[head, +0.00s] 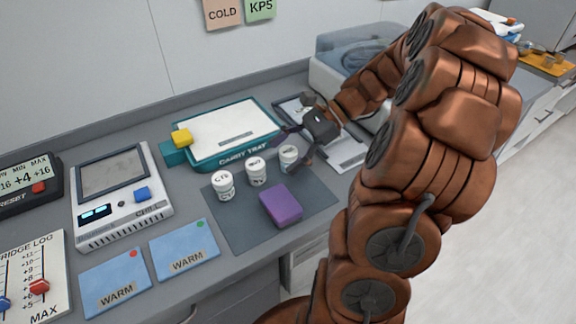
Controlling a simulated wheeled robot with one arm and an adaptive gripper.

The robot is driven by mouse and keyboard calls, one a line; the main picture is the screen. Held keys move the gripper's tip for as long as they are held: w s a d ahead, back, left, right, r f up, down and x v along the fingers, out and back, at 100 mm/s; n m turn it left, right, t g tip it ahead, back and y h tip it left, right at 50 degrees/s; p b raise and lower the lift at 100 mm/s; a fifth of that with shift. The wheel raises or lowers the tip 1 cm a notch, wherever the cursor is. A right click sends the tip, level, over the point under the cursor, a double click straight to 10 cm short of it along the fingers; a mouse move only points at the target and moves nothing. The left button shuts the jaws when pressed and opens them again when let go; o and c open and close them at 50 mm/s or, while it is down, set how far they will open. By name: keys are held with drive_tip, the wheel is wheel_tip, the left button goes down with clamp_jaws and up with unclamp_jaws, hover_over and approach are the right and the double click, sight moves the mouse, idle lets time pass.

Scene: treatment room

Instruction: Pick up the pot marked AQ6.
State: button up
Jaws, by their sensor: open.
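Three small white pots stand upright on a dark grey mat (230,227). The left pot (225,190) has dark lettering that looks like CT5 or similar. The middle pot (256,175) has lettering too small to read surely. The right pot (288,158) has a mark I cannot make out, so I cannot tell which pot is AQ6. My gripper (291,150) is open at the right pot, one finger behind it and one at its right front. I cannot tell whether they touch it.
A purple block (281,206) lies on the mat in front of the pots.

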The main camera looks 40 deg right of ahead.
sight(289, 151)
drive_tip(key=d+m+t, duration=0.1)
drive_tip(key=d, duration=0.2)
drive_tip(key=d+f+m+t+b, duration=0.1)
drive_tip(key=d+m, duration=0.1)
drive_tip(key=d, duration=0.1)
drive_tip(key=d+f+m+t, duration=0.1)
drive_tip(key=d+t, duration=0.1)
drive_tip(key=d, duration=0.2)
drive_tip(key=shift+w+f+m+y, duration=0.2)
drive_tip(key=shift+f+m+y, duration=0.05)
drive_tip(key=shift+m+y, duration=0.05)
drive_tip(key=shift+p+x, duration=0.45)
drive_tip(key=shift+x, duration=3.45)
drive_tip(key=shift+c, duration=0.4)
drive_tip(key=c, duration=1.2)
